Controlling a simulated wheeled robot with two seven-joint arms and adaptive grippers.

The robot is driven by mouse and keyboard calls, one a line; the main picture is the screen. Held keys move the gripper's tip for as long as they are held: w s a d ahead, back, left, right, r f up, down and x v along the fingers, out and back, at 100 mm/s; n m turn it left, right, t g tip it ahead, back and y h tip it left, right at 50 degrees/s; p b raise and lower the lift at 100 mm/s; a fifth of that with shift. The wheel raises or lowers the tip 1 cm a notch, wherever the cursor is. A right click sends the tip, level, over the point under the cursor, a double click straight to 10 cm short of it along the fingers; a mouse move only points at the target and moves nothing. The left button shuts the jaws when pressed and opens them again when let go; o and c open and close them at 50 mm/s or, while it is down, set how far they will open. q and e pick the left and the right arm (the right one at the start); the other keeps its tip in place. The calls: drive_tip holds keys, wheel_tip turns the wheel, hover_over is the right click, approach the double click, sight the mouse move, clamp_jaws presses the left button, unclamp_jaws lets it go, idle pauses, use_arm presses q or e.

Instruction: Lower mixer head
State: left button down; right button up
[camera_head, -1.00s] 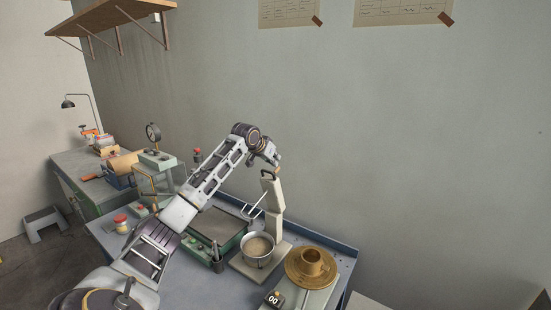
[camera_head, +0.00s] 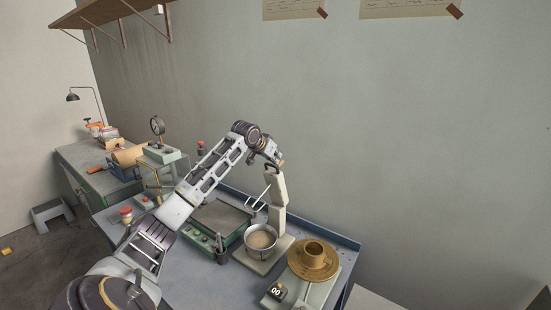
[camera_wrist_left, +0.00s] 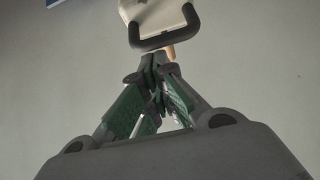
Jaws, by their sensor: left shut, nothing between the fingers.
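The cream mixer (camera_head: 278,190) stands on the bench with its head tilted up, nearly upright. Its steel bowl (camera_head: 261,238) sits on the base below and holds a pale beige content. My left gripper (camera_head: 277,161) is at the top end of the raised head. In the left wrist view, the cream head with its black loop handle (camera_wrist_left: 165,42) is at the top. My left gripper (camera_wrist_left: 156,62) is shut and empty, its tips just below the handle bar in the picture; whether they touch it I cannot tell. My right gripper is out of view.
A green-sided flat device (camera_head: 233,248) is left of the bowl. A red-lidded jar (camera_head: 126,216) stands further left. The wall is close behind.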

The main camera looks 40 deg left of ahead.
use_arm(q)
drive_tip(key=shift+f, duration=0.1)
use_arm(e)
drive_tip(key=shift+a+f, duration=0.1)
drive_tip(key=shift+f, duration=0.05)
use_arm(q)
drive_tip(key=shift+s+f+t+b, duration=0.1)
drive_tip(key=shift+s+t+b, duration=0.2)
drive_tip(key=shift+b, duration=0.25)
drive_tip(key=shift+s+d, duration=0.1)
drive_tip(key=shift+s, duration=0.2)
drive_tip(key=shift+t+b, duration=0.3)
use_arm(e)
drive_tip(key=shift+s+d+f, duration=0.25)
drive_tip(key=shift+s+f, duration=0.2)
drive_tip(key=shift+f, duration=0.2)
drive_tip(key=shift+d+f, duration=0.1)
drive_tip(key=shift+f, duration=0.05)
